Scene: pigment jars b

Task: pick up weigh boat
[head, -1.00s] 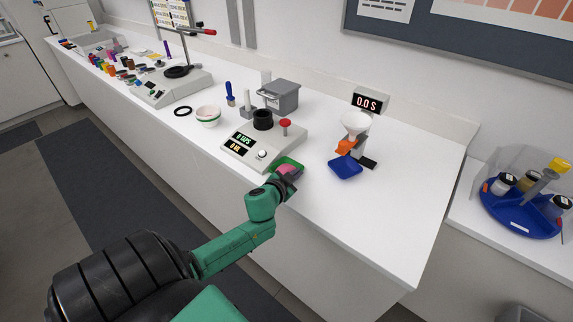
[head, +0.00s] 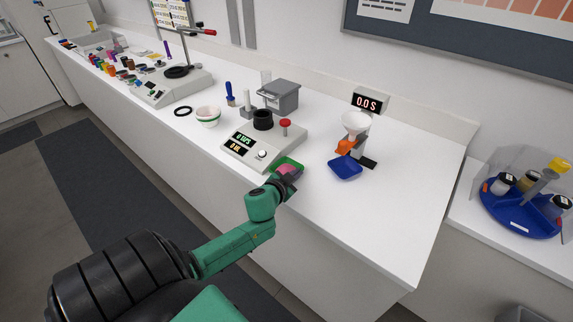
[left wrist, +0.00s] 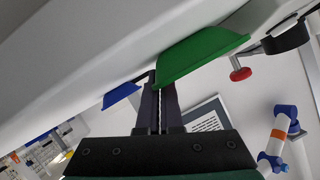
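A green weigh boat (head: 298,164) with pink material in it is at the front edge of the counter, before the tap device. My left gripper (head: 286,177) is at its near side and partly covers it. In the left wrist view the fingers (left wrist: 160,94) are nearly together, with the rim of the green boat (left wrist: 204,52) between their tips. I cannot tell whether the boat touches the counter. A blue weigh boat (head: 345,168) lies to the right, below a funnel; it also shows in the left wrist view (left wrist: 120,95). My right gripper is not in view.
The tap device (head: 245,148) with a red knob (head: 285,123) stands just behind the green boat. A white funnel (head: 355,122) on a stand with a display is at the right. A white bowl (head: 207,117) stands left. The counter's right front is clear.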

